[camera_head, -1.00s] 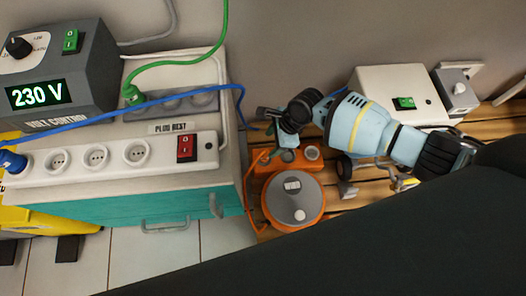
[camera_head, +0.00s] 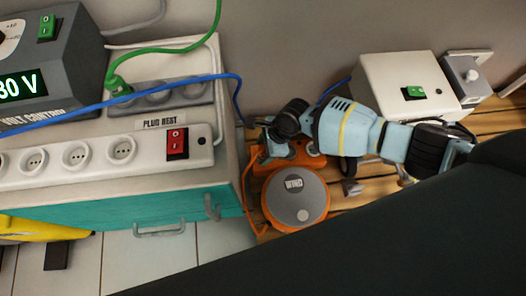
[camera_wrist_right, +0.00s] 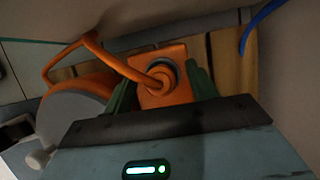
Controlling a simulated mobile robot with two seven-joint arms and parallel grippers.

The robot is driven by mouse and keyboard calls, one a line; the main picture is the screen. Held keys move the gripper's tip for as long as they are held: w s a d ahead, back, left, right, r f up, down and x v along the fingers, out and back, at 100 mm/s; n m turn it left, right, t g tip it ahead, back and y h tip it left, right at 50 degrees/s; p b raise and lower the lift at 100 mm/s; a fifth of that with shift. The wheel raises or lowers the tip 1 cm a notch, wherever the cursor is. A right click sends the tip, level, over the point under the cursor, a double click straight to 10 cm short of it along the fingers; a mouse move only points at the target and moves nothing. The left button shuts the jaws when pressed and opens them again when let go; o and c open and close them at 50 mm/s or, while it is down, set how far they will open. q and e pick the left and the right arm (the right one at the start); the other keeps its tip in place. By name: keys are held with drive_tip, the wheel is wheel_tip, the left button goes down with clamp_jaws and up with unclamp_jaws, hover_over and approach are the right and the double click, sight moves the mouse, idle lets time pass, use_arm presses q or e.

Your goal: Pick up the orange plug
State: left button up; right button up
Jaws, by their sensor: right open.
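The orange plug (camera_wrist_right: 158,80) shows in the right wrist view, with a thick orange cable (camera_wrist_right: 118,62) curving from it to the left. A dark ring surrounds the spot where cable and orange body meet. My right gripper (camera_wrist_right: 163,92) is open, with one dark green finger on each side of the orange body; I cannot tell if they touch it. In the head view my right gripper (camera_head: 262,138) points down at the orange part beside the round orange-and-grey device (camera_head: 296,198), and hides the plug there. My left gripper is not in view.
A teal cabinet (camera_head: 150,212) stands left, carrying a white power strip (camera_head: 205,155) and a grey voltage box (camera_head: 75,70). A white box with a green switch (camera_head: 405,90) stands behind my right arm. Green (camera_head: 165,48) and blue cables (camera_head: 200,78) cross the cabinet top.

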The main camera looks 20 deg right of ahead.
sight(263, 149)
drive_tip(key=c, duration=1.1)
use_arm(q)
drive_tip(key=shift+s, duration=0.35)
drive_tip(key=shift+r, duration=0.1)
